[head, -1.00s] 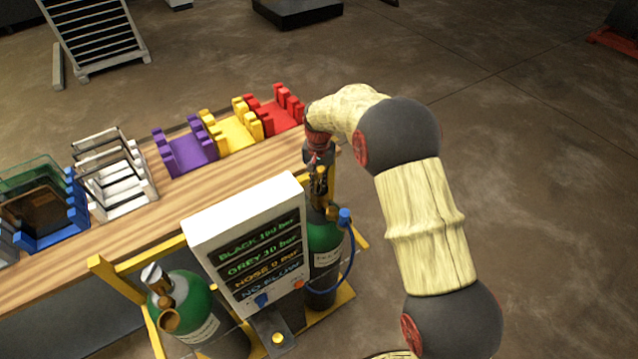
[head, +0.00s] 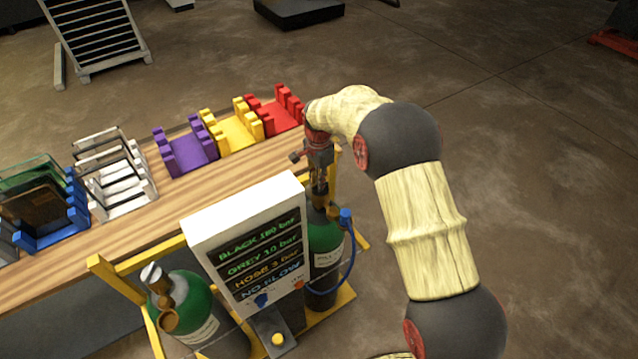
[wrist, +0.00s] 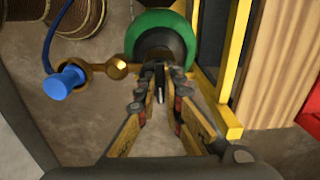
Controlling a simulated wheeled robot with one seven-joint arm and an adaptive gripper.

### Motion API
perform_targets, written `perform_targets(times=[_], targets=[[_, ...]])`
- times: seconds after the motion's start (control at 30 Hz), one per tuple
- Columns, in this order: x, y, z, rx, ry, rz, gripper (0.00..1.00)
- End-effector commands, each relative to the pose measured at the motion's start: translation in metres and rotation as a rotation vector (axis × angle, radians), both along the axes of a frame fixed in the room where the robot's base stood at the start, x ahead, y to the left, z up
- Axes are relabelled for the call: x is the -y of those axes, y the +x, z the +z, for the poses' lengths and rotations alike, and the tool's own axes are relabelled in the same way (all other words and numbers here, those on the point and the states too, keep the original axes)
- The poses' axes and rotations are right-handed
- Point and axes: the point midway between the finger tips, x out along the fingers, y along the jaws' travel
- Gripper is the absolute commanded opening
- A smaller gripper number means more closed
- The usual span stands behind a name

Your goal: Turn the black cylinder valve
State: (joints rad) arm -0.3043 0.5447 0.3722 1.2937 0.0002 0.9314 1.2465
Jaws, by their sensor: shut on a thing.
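My gripper (head: 320,186) reaches down onto the top of the right green cylinder (head: 324,238). In the wrist view, its two fingers (wrist: 160,92) close from both sides on the black valve (wrist: 159,82), a thin dark piece above the cylinder's green top (wrist: 163,28). In the head view the fingers hide most of this valve. A brass fitting (wrist: 117,68) with a blue knob (wrist: 65,82) sticks out of this cylinder's side. The left green cylinder (head: 191,303) has a silver valve (head: 153,274) on top, with nothing touching it.
A white display box (head: 245,230) with lit pressure lines and "NO FLOW" stands between the cylinders. A yellow frame (wrist: 235,60) is close to the gripper. A blue hose (head: 347,270) loops at the right. Behind is a wooden bench (head: 130,230) with coloured racks.

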Motion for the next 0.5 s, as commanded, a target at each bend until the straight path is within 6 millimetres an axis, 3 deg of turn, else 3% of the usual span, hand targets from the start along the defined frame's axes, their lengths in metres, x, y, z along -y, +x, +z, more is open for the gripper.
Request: perform_targets(times=[0.5], targets=[[-0.0017, 0.0036, 0.0008, 0.002, 0.001, -0.480, 0.00]])
